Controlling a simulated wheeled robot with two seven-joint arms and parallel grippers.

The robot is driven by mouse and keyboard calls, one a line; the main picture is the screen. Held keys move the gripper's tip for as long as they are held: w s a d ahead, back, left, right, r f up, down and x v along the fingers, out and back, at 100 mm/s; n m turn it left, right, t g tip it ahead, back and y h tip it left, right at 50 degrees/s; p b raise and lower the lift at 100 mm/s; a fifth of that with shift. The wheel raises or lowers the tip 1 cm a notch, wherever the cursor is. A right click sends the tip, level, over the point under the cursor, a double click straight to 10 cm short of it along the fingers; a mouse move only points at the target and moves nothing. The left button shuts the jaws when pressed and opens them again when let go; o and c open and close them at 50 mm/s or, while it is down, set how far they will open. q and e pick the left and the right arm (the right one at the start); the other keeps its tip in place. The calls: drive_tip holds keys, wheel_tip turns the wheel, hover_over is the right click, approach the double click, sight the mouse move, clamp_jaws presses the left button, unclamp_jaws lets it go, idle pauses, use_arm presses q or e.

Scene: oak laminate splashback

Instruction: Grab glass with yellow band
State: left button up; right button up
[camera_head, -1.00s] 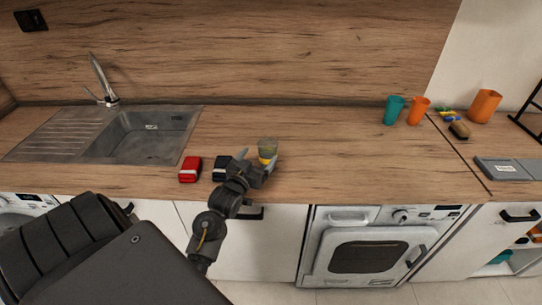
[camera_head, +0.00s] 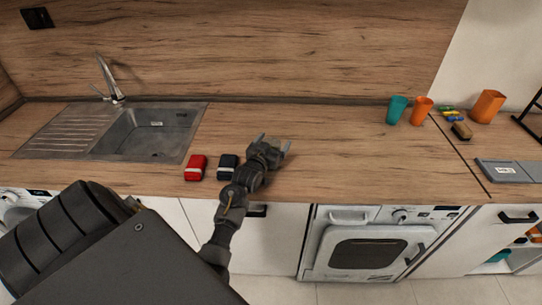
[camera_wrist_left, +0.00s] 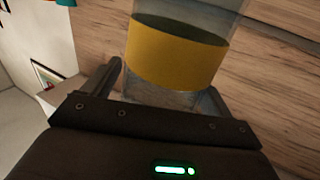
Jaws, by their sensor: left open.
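The glass with the yellow band (camera_wrist_left: 176,52) shows large in the left wrist view, clear above and below its wide yellow band. My left gripper (camera_wrist_left: 164,82) is open, with one finger to each side of the lower part of the glass; I cannot tell whether either finger touches it. In the head view my left gripper (camera_head: 272,140) is over the front of the worktop with its fingers spread. The glass cannot be made out there. My right gripper is not in view.
A red item (camera_head: 196,167) and a black item (camera_head: 228,167) stand just left of the gripper. The sink (camera_head: 145,135) is further left. The worktop between is clear.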

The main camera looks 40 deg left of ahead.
use_arm(q)
drive_tip(key=shift+s, duration=0.1)
drive_tip(key=shift+c, duration=0.5)
drive_tip(key=c, duration=1.4)
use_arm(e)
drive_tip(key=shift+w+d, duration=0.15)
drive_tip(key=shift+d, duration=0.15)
use_arm(q)
drive_tip(key=shift+r, duration=0.1)
